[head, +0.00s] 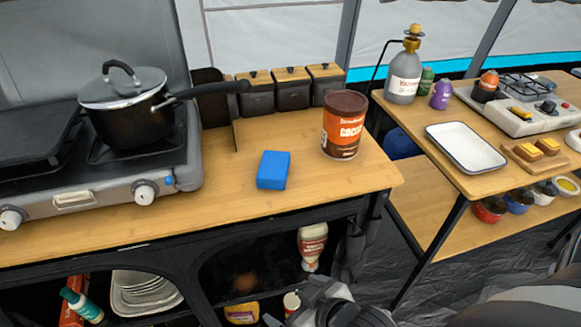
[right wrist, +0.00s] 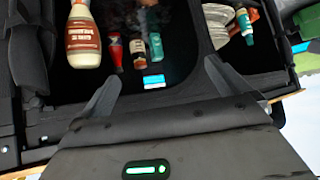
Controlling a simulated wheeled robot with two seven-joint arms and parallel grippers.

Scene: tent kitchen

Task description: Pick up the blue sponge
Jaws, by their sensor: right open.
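The blue sponge (head: 273,170) lies on the wooden counter (head: 215,212) in the head view, between the stove and the cocoa tin. It does not show in the right wrist view. My right gripper (head: 310,303) is at the bottom edge of the head view, lower in the picture than the sponge and in front of the counter's shelves. In the right wrist view its two fingers (right wrist: 160,82) stand apart with nothing between them. My left gripper is in neither view.
A brown cocoa tin (head: 343,125) stands right of the sponge. A stove (head: 75,190) with a lidded pot (head: 127,108) is to the left. Dark canisters (head: 292,92) stand behind. Bottles (right wrist: 84,38) show on the shelf in the wrist view. Counter in front of the sponge is clear.

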